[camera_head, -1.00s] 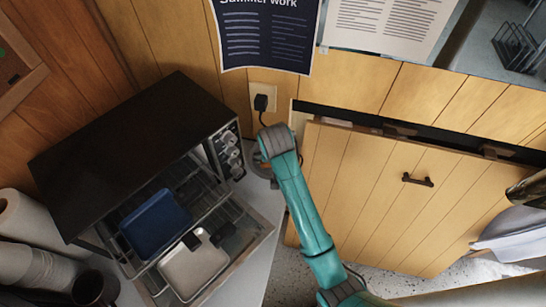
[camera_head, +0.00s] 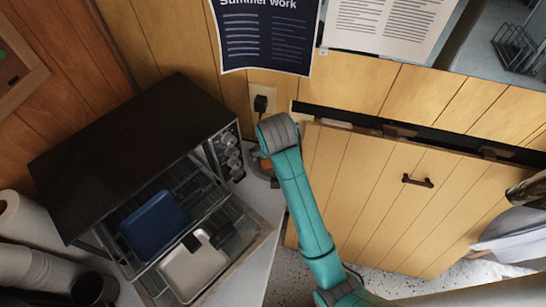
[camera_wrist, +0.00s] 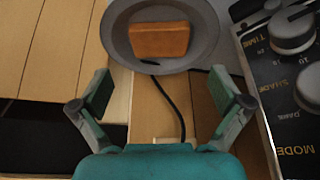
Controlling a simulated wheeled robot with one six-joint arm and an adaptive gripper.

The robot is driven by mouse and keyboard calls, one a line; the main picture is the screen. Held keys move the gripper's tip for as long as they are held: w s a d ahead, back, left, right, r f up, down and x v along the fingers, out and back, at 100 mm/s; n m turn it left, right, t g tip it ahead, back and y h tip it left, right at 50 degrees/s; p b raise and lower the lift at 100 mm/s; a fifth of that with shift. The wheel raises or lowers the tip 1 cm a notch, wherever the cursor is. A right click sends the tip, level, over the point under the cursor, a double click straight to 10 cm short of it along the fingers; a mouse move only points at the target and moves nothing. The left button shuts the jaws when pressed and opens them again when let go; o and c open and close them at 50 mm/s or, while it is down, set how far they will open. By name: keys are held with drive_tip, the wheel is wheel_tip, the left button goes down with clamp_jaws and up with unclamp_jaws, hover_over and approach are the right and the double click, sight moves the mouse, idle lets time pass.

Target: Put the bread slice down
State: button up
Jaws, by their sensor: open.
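The bread slice (camera_wrist: 159,40) is an orange-brown block lying in a grey round dish (camera_wrist: 199,52), seen at the top of the wrist view. My gripper (camera_wrist: 162,93) is open, its two green-padded fingers wide apart. The bread lies beyond the fingertips, apart from them, and nothing is between the pads. In the head view the end of my arm hides most of the dish and bread beside the oven, and my fingers are hidden there.
A black toaster oven (camera_head: 135,150) stands at left with its front open; a blue tray (camera_head: 156,224) and a pale tray (camera_head: 193,271) sit on its racks. Its knobs show close on the right in the wrist view. A plug and cord (camera_head: 261,104) are at the wall behind. A wooden cabinet door (camera_head: 385,200) stands at right.

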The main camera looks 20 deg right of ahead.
drive_tip(key=v, duration=0.5)
idle(0.5)
